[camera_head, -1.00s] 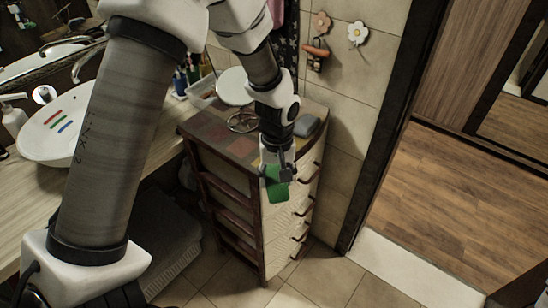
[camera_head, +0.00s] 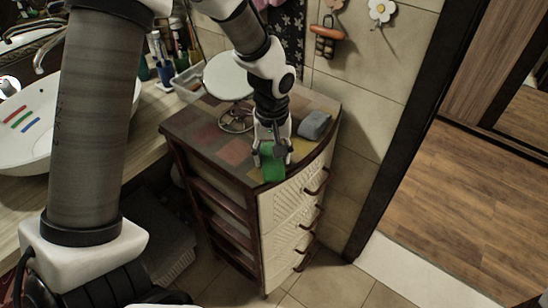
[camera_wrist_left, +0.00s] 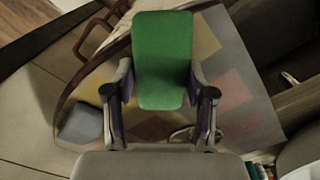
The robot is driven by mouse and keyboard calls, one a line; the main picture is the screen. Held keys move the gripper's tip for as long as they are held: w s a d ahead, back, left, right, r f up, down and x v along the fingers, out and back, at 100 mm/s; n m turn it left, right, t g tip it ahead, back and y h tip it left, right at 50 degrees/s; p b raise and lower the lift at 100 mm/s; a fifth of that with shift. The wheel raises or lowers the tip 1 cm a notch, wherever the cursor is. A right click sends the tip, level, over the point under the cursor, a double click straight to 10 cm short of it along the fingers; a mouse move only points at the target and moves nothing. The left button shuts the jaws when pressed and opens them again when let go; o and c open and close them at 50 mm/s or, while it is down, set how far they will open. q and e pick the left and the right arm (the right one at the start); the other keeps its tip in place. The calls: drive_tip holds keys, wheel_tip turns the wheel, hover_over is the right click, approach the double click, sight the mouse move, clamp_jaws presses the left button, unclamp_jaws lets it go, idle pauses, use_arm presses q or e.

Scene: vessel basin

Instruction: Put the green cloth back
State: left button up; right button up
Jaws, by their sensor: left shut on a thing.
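The green cloth (camera_head: 273,170) is a small flat piece held in my left gripper (camera_head: 270,150). The gripper is shut on it, with one finger on each side. In the left wrist view, the cloth (camera_wrist_left: 163,50) stretches out from between the fingers (camera_wrist_left: 160,97) above the dresser's patchwork top. In the head view it shows at the front edge of the dresser top (camera_head: 205,128). I cannot tell whether it touches the surface. My right gripper is not in view.
A grey-blue folded thing (camera_head: 315,125) lies on the dresser top to the right of the gripper. A round white mirror (camera_head: 229,76) on a wire stand is behind and left. A washbasin (camera_head: 28,130) stands on the counter at left. Open floor (camera_head: 450,210) lies at right.

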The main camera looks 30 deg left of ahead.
use_arm(q)
drive_tip(key=shift+s, duration=0.2)
drive_tip(key=o, duration=1)
drive_tip(key=shift+w, duration=0.1)
wheel_tip(320, 180, up, 12)
drive_tip(key=shift+r, duration=0.15)
